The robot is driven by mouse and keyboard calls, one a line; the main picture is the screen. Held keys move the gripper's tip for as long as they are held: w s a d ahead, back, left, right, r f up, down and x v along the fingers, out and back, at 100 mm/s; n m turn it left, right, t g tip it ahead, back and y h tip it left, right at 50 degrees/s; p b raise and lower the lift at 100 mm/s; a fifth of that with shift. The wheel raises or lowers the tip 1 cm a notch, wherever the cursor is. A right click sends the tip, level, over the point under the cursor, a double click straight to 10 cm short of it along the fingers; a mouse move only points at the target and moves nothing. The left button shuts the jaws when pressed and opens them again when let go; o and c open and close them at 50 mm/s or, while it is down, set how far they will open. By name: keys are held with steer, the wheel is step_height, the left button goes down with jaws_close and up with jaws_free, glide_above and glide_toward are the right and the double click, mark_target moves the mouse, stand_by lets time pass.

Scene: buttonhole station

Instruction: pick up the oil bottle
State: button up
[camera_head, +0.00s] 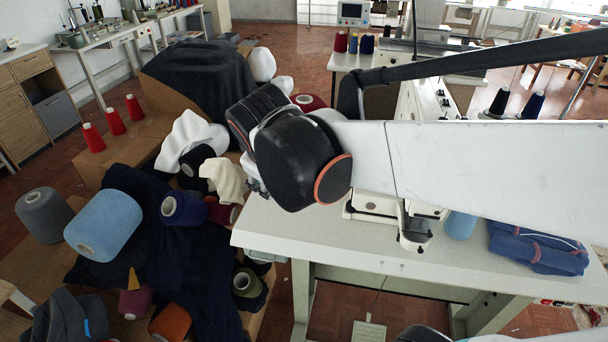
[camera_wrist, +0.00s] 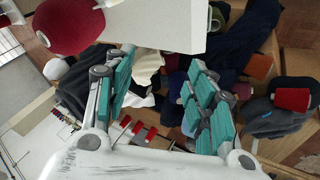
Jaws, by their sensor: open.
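I cannot make out the oil bottle for certain in either view. A light blue cylinder (camera_head: 460,225) stands on the white sewing table (camera_head: 300,240), partly hidden by my arm. I cannot tell whether it is a bottle or a thread cone. My gripper (camera_wrist: 160,68) shows in the wrist view with its teal-padded fingers spread apart and nothing between them. Heaped cloth and cones lie beyond the fingers, past the table's edge. In the head view my arm's dark wrist joint hides most of the gripper, near the table's left end.
A sewing machine (camera_head: 408,220) and folded blue cloth (camera_head: 535,248) are on the table. Left of it, cardboard boxes carry dark fabric (camera_head: 205,80), a light blue cone (camera_head: 103,223) and red cones (camera_head: 115,122). A large red cone (camera_wrist: 68,22) shows in the wrist view.

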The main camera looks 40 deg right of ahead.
steer(key=w+d+f+n+g+h+b, duration=0.1)
steer(key=w+d+f+n+h, duration=0.4)
steer(key=w, duration=0.5)
steer(key=w+d+f+n+g+h+b, duration=0.1)
steer(key=w+d+f+n+h+b, duration=0.15)
steer(key=w+d+f, duration=0.55)
steer(key=w+f+n+g+h, duration=0.1)
steer(key=w+f+n+h, duration=0.1)
steer(key=f, duration=0.3)
steer(key=w+d+f+n+g+h+b, duration=0.1)
steer(key=w+f+n+h, duration=0.1)
steer(key=f, duration=0.4)
steer(key=w+f+n+h, duration=0.1)
steer(key=f+n+h, duration=0.1)
steer(key=f, duration=0.4)
steer(key=shift+w+d+g+h+b, duration=0.3)
steer(key=shift+w+g+h+b, duration=0.1)
steer(key=shift+h, duration=0.25)
steer(key=shift+d+n, duration=0.2)
steer(key=shift+n, duration=0.05)
steer(key=d+b, duration=0.2)
steer(key=d, duration=0.5)
steer(key=shift+w+f, duration=0.1)
steer(key=shift+w+d+r+b, duration=0.15)
steer(key=shift+d+b, duration=0.55)
steer(key=shift+d, duration=0.9)
steer(key=shift+w+d+r+b, duration=0.1)
steer(key=shift+d+b, duration=0.55)
steer(key=shift+d, duration=0.9)
steer(key=shift+c, duration=0.5)
